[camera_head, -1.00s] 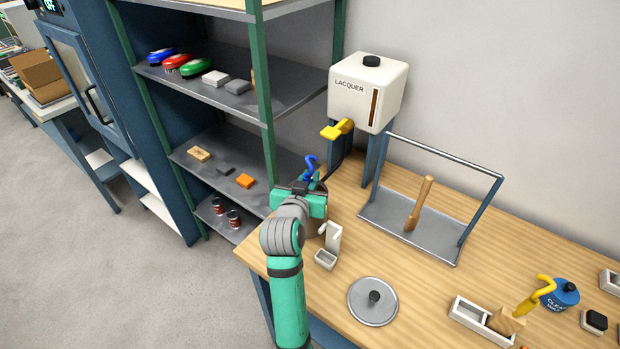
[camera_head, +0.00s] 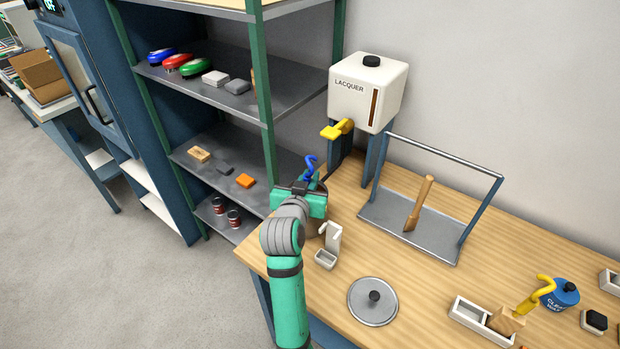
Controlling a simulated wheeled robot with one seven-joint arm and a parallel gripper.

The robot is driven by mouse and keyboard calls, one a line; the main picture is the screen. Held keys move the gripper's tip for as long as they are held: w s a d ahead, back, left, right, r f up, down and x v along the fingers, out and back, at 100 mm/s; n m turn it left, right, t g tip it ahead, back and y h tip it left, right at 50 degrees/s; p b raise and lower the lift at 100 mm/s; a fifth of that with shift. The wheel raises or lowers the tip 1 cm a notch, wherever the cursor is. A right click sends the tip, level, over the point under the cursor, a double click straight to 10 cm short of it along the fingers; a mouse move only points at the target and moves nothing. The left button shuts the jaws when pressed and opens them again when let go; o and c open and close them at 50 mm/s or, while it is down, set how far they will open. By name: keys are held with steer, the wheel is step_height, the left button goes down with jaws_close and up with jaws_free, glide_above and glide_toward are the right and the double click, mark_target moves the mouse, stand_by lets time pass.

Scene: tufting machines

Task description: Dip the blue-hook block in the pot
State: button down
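The blue hook (camera_head: 311,166) sticks up just above my gripper (camera_head: 302,194), at the back left part of the table. The block below the hook is hidden behind my gripper and arm. My gripper is at the hook, but its fingertips are hidden, so I cannot see whether they are closed on it. A brownish pot (camera_head: 314,228) shows only in part beneath my gripper; its opening is covered from view. A round grey lid (camera_head: 373,300) with a dark knob lies flat on the table, apart from the pot.
A lacquer dispenser (camera_head: 367,92) with a yellow tap stands behind my gripper. A metal rack (camera_head: 411,228) stands right of it. A small white holder (camera_head: 327,257) is beside the pot. Shelves (camera_head: 215,95) stand left.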

steer(key=shift+f, duration=0.5)
step_height(320, 180, up, 13)
stand_by(2.2)
steer(key=shift+f, duration=0.1)
stand_by(1.7)
